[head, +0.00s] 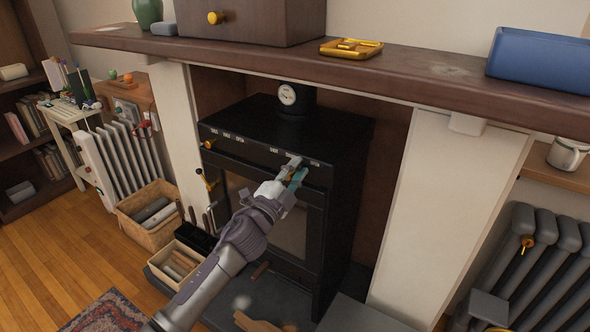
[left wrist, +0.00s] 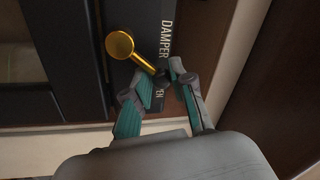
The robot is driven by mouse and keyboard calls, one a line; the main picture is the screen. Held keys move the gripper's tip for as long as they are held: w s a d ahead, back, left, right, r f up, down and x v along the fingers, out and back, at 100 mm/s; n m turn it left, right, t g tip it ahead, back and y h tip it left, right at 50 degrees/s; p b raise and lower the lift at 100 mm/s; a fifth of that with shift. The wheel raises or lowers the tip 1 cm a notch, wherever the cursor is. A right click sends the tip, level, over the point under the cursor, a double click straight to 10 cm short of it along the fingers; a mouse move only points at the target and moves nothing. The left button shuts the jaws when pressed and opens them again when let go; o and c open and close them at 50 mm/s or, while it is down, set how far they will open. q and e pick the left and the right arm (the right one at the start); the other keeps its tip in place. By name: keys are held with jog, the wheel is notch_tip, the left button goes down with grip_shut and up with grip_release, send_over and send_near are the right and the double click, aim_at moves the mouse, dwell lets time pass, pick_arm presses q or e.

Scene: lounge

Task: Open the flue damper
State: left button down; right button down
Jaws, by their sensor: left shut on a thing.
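The black stove (head: 262,128) stands in the fireplace opening, with white lettering along its front top panel. In the left wrist view, a damper lever with a round brass knob (left wrist: 120,45) sits by the panel marked DAMPER (left wrist: 168,35); a second word beside my fingers is partly hidden. My left gripper (head: 296,174) reaches the right part of the stove's front panel and covers the lever in the head view. In the left wrist view, its fingers (left wrist: 155,80) are shut on the lever's dark end, beyond the brass stem. My right gripper is not in view.
The wooden mantel (head: 400,82) overhangs the stove, bearing a blue box (head: 540,62) and a yellow tray (head: 350,48). Another brass-tipped control (head: 208,144) is at the panel's left. Baskets (head: 150,212) stand left of the stove; radiators flank the fireplace.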

pick_arm(q)
jog(key=shift+a, duration=0.15)
dwell(0.3)
jog(key=c, duration=1)
grip_release()
jog(key=v, duration=1.2)
jog(key=shift+a, duration=0.1)
jog(key=shift+f, duration=0.1)
